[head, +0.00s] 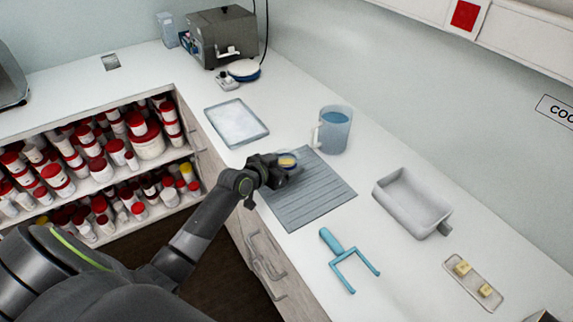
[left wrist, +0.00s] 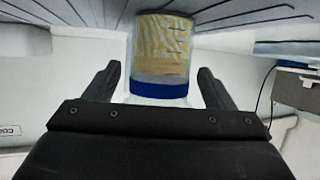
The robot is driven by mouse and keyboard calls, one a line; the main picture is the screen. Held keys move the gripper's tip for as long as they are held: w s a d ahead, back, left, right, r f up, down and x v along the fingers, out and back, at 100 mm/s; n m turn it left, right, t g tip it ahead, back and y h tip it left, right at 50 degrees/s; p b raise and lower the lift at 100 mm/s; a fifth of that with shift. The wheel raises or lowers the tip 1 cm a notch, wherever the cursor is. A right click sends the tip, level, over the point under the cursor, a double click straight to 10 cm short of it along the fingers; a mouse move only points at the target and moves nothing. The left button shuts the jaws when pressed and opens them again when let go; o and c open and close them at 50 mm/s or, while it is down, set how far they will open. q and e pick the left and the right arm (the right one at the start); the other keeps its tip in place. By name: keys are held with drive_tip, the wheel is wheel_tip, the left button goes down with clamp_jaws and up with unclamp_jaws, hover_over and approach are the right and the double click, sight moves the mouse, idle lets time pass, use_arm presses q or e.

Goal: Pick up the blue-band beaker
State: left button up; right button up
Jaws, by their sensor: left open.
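The blue-band beaker (left wrist: 160,60) is clear, with yellowish contents and a blue band near one end. In the left wrist view it stands between the two spread fingers of my left gripper (left wrist: 158,80), with a gap on each side. In the head view my left gripper (head: 284,168) is over the grey ribbed mat, and only a small part of the beaker (head: 288,160) shows, the rest hidden by the gripper. My right gripper is not in view.
The ribbed mat (head: 318,192) lies on the white counter. A blue-filled jug (head: 334,132) stands close behind it. A flat tray (head: 237,122), a grey basin (head: 410,203), a blue fork-shaped tool (head: 347,260) and a small dish (head: 472,284) lie around.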

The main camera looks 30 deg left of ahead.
use_arm(q)
drive_tip(key=shift+w+d+f, duration=0.15)
drive_tip(key=shift+w+f, duration=0.15)
drive_tip(key=shift+w, duration=0.3)
drive_tip(key=c, duration=1.1)
drive_tip(key=shift+r, duration=0.15)
